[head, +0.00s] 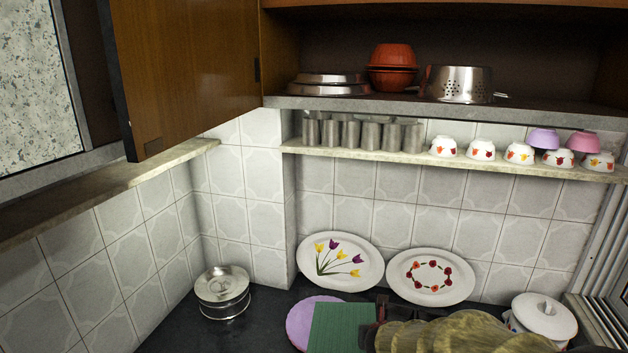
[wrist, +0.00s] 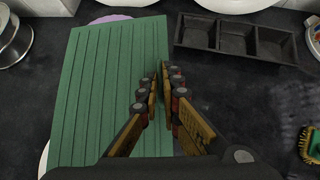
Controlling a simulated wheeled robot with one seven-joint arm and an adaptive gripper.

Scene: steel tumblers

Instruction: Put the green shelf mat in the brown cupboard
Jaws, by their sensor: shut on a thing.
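The green shelf mat (head: 340,328) is a flat ribbed sheet low in the head view, over the dark counter. It fills the left half of the wrist view (wrist: 100,95). My gripper (wrist: 160,72) is shut on the mat's right edge. In the head view my arm hides much of the gripper and the counter near it. The brown cupboard (head: 440,4) is at the upper right, with its dark inside open. It holds steel lids (head: 328,84), red-brown bowls (head: 393,56) and a steel colander (head: 460,83). A brown door (head: 187,70) hangs open on the left.
Below the cupboard a narrow ledge (head: 300,148) bears steel tumblers (head: 370,134) and small bowls (head: 519,152). Two flowered plates (head: 345,285) lean on the tiles. A purple plate (head: 298,325) lies partly under the mat's outline. A black divided tray (wrist: 235,58) is right of the mat.

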